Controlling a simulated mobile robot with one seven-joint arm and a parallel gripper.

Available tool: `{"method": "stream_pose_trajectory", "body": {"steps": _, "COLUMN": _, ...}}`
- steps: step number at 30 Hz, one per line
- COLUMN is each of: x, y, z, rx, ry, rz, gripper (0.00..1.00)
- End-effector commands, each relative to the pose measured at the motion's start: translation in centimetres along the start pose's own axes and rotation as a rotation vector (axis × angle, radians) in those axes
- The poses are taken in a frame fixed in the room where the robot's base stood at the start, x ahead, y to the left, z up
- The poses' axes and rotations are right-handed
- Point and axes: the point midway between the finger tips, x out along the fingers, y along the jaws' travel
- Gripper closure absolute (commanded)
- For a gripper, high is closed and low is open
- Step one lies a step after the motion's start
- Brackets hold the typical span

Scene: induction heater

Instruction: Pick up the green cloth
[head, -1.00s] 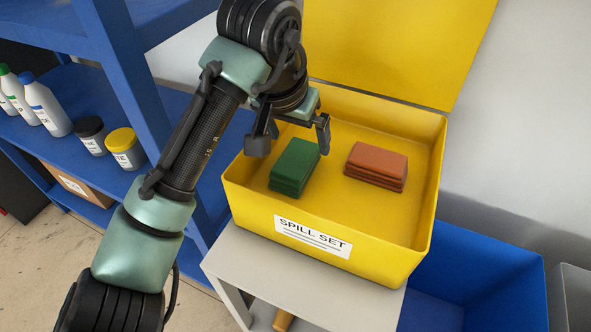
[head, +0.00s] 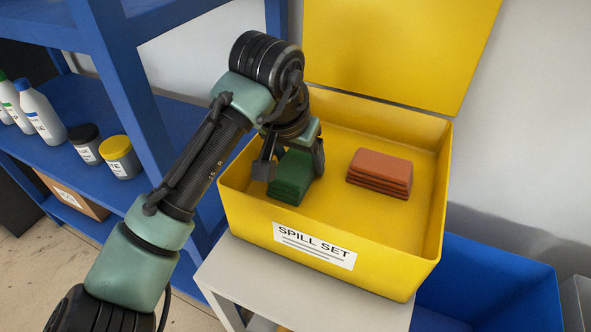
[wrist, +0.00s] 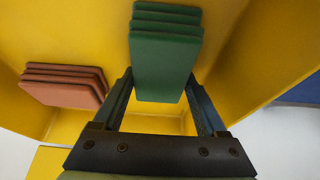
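The green cloth (head: 291,177), a folded stack, lies in the left part of the yellow spill set box (head: 330,252). It also shows in the wrist view (wrist: 165,62). My gripper (head: 292,172) is open and lowered into the box, with one finger on each side of the green cloth. In the wrist view, my gripper's fingers (wrist: 162,102) stand apart with the near end of the cloth between them. Whether a finger touches the cloth I cannot tell.
An orange-brown folded cloth (head: 380,173) lies to the right in the same box; its lid (head: 400,50) stands open behind. The box rests on a grey stand (head: 245,275). A blue shelf (head: 100,185) with bottles and jars is at left, and a blue bin (head: 490,290) at lower right.

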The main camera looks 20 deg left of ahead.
Motion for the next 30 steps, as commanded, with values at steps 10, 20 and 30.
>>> {"method": "stream_pose_trajectory", "body": {"steps": 10, "x": 0.0, "y": 0.0, "z": 0.0, "rx": 0.000, "ry": 0.000, "rz": 0.001, "gripper": 0.80}}
{"method": "stream_pose_trajectory", "body": {"steps": 20, "x": -2.5, "y": 0.1, "z": -1.1, "rx": 0.001, "ry": 0.002, "rz": 0.001, "gripper": 0.80}}
{"method": "stream_pose_trajectory", "body": {"steps": 30, "x": -8.3, "y": 0.1, "z": -3.5, "rx": 0.000, "ry": 0.001, "rz": 0.001, "gripper": 0.80}}
